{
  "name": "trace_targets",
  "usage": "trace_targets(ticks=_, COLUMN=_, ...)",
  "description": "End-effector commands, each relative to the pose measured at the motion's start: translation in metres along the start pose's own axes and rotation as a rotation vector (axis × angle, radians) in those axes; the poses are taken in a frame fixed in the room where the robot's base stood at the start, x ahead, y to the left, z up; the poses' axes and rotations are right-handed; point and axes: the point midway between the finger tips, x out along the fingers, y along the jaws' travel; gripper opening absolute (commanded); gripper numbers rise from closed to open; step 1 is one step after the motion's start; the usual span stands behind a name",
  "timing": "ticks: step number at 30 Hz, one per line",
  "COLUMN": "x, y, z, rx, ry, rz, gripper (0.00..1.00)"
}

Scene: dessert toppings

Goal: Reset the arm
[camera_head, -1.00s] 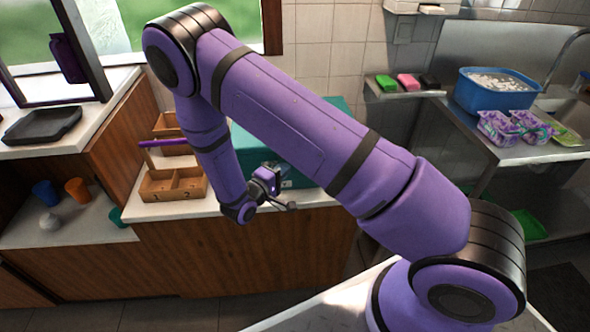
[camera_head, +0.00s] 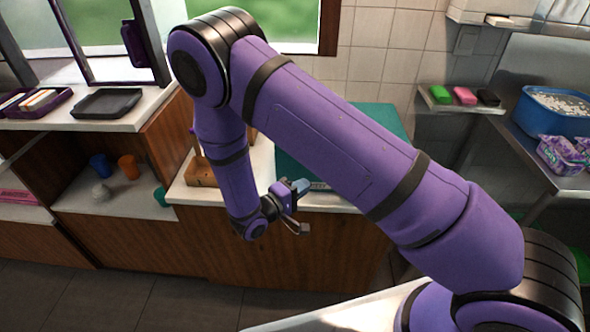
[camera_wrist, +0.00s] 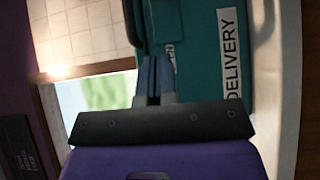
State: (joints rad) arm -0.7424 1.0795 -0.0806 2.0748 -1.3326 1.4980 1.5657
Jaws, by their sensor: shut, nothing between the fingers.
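My purple arm reaches across the head view, with its elbow raised at upper left and its forearm hanging down. My gripper (camera_head: 301,186) is at the end of the forearm, in front of the counter with the teal delivery bag (camera_head: 388,125). In the wrist view the fingers (camera_wrist: 155,66) are shut together with nothing between them. Beyond them is the teal bag with a "DELIVERY" label (camera_wrist: 231,55). I cannot tell whether the gripper touches the bag.
A wooden box (camera_head: 199,172) is partly hidden behind my forearm. Blue and orange cups (camera_head: 128,167) stand on the left shelf, with a black tray (camera_head: 106,103) above. A blue tub (camera_head: 553,110) and green, pink and black blocks (camera_head: 465,95) are at right.

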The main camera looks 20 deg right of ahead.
Motion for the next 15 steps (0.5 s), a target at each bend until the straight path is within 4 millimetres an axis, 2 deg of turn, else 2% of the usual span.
trace_targets(ticks=5, x=0.001, y=0.002, z=0.0, rx=0.0, ry=-0.004, rz=-0.002, gripper=0.0)
trace_targets(ticks=8, x=0.004, y=0.012, z=0.001, rx=0.002, ry=-0.032, rz=-0.017, gripper=0.0)
trace_targets(ticks=11, x=0.012, y=0.033, z=0.004, rx=0.001, ry=-0.094, rz=-0.054, gripper=0.0)
trace_targets(ticks=15, x=0.025, y=0.072, z=0.014, rx=0.0, ry=-0.207, rz=-0.138, gripper=0.0)
